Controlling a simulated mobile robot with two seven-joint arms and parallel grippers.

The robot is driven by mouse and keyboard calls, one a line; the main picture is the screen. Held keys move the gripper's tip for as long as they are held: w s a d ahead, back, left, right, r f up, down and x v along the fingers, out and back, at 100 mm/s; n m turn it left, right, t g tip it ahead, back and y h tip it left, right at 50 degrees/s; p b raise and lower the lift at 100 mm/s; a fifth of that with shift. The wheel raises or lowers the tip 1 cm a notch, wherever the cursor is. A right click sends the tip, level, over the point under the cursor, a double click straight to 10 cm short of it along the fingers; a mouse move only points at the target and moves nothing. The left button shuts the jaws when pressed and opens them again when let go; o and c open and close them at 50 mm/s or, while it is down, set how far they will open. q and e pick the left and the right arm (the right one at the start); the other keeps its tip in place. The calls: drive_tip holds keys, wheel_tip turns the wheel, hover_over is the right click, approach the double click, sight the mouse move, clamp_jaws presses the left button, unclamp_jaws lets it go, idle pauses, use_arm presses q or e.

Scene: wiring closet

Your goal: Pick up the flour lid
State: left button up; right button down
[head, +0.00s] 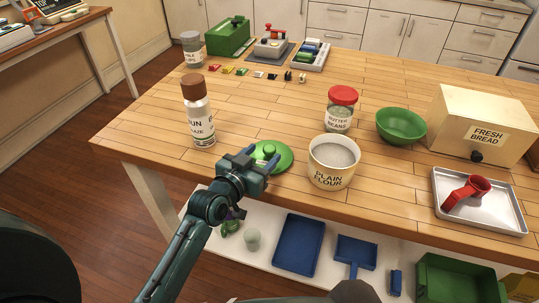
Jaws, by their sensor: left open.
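The flour lid (284,159) is a round green lid with a knob, lying on the wooden table (240,108) to the left of the flour canister. My left gripper (263,155) is open at the lid's left side. Its fingers are around or just above the knob; I cannot tell whether they touch it. Part of the lid is hidden behind the gripper. The plain flour canister (333,164) is cream, open on top and filled with pale flour. My right gripper is not in view.
A bottle with a brown cap (198,112) stands left of the gripper. A red-lidded butter beans jar (341,109), a green bowl (401,126), a bread box (484,126) and a tray (503,213) with a red scoop (466,193) are to the right. The table's middle is clear.

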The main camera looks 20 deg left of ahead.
sight(266, 152)
use_arm(q)
drive_tip(key=x, duration=0.4)
drive_tip(key=shift+d+f, duration=0.1)
clamp_jaws()
idle(0.5)
